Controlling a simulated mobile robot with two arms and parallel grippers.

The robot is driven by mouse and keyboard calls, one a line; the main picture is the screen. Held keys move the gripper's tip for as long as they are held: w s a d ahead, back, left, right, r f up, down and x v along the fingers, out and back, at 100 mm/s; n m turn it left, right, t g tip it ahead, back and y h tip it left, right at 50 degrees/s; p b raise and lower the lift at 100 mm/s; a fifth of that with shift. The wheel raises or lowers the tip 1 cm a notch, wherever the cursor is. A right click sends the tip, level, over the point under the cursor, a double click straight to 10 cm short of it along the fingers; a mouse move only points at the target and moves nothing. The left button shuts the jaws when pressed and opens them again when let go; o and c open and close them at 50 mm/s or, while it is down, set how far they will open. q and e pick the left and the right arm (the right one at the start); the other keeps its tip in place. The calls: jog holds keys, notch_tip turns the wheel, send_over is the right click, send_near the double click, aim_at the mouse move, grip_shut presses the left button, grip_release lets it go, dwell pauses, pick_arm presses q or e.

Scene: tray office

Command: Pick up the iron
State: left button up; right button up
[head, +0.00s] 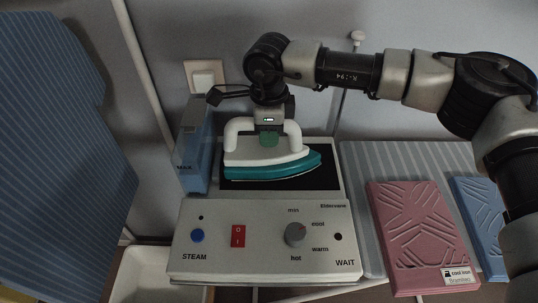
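The iron (265,163) has a white body and handle and a teal lower edge. It is upright at the black pad (240,184) of the white ironing station, with its pointed end to the right. I cannot tell whether it touches the pad. My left gripper is out of view.
The station's front panel (265,262) has a blue button, a red switch and a dial. A blue water tank (194,160) stands at its left. A pink folded cloth (415,230) and a blue one (478,215) lie on the striped board (362,190) at right. Blue striped fabric (55,150) hangs at left.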

grip_shut()
dwell(0.9)
jog(key=shift+w+r, duration=0.15)
